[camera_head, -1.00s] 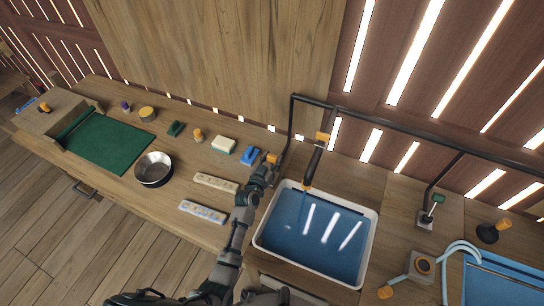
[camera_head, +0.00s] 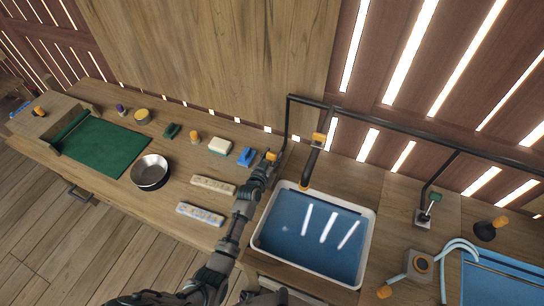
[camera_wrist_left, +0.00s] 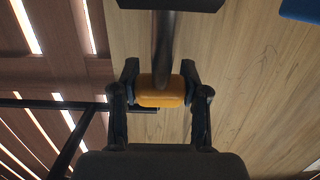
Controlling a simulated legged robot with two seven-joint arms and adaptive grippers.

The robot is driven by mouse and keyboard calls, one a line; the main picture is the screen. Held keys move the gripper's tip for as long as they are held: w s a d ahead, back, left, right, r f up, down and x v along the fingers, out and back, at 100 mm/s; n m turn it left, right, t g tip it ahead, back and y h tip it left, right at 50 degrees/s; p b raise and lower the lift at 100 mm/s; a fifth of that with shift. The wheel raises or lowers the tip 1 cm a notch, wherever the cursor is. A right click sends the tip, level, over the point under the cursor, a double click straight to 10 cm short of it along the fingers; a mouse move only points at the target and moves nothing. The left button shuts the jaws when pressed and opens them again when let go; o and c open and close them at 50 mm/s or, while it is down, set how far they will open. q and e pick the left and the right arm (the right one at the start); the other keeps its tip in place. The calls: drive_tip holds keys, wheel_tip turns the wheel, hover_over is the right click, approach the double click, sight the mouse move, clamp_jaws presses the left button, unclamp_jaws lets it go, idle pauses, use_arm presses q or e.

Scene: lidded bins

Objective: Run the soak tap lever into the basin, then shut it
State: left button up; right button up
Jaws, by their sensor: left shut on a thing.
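The soak tap is a black pipe (camera_head: 286,125) behind the basin, with an orange collar (camera_head: 318,138) and a dark spout (camera_head: 310,165) angled down over the basin's back edge. The white-rimmed basin (camera_head: 373,228) holds blue water with bright reflections. My left gripper (camera_head: 271,158) is at the lever beside the pipe, left of the spout. In the left wrist view its fingers are shut on the orange grip of the dark tap lever (camera_wrist_left: 161,90). I cannot tell whether water runs from the spout. My right gripper does not show.
Left of the basin lie a blue block (camera_head: 245,156), a pale sponge-like block (camera_head: 220,146), two pale strips (camera_head: 213,184) and a metal bowl (camera_head: 150,172). A green mat (camera_head: 103,146) lies farther left. A second blue basin (camera_head: 500,280) with a pale hose is at right.

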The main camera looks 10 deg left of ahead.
use_arm(q)
drive_tip(key=o, duration=1.2)
drive_tip(key=shift+c, duration=0.2)
drive_tip(key=v, duration=1.1)
drive_tip(key=shift+s+a, duration=0.15)
drive_tip(key=shift+s, duration=0.25)
drive_tip(key=shift+f, duration=0.1)
